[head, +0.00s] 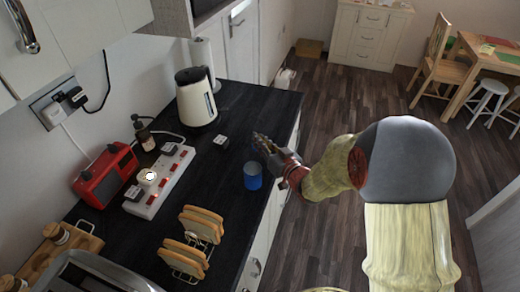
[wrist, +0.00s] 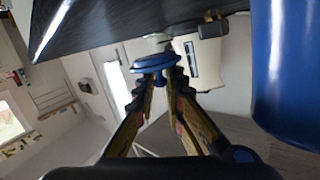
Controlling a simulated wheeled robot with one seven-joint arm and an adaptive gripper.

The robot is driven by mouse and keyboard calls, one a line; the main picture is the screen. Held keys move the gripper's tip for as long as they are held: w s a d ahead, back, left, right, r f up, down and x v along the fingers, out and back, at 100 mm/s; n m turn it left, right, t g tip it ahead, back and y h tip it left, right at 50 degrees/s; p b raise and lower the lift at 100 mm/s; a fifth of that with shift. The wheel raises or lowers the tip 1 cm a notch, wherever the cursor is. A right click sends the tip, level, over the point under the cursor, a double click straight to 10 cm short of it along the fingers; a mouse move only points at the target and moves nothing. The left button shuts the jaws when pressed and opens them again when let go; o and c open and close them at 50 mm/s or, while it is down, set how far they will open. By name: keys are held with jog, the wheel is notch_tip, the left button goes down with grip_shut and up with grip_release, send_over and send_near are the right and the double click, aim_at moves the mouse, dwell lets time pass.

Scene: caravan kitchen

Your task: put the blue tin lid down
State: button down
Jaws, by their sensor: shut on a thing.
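My gripper (head: 262,140) is over the right edge of the dark counter, just behind the blue tin (head: 252,178). In the wrist view its fingers (wrist: 166,75) are shut on the blue tin lid (wrist: 155,62), a small disc with a rim held at the fingertips. The lid is too small or hidden to make out in the head view. The blue tin stands on the counter and fills the right side of the wrist view (wrist: 288,75), apart from the fingers.
A cream kettle (head: 197,98) stands at the back of the counter (head: 235,112). A small dark block (head: 221,142) lies left of my gripper. A white power strip (head: 160,180), a red radio (head: 105,172) and a toast rack (head: 190,245) stand left and front.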

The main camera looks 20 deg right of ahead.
jog(key=shift+w+f+b, duration=0.2)
jog(key=shift+f+b, duration=0.3)
jog(key=shift+f, duration=0.45)
jog(key=shift+w+f+b, duration=0.15)
jog(key=shift+f+b, duration=0.3)
jog(key=shift+f, duration=0.5)
jog(key=shift+f, duration=0.15)
jog(key=c, duration=1.8)
grip_release()
jog(key=shift+c, duration=0.2)
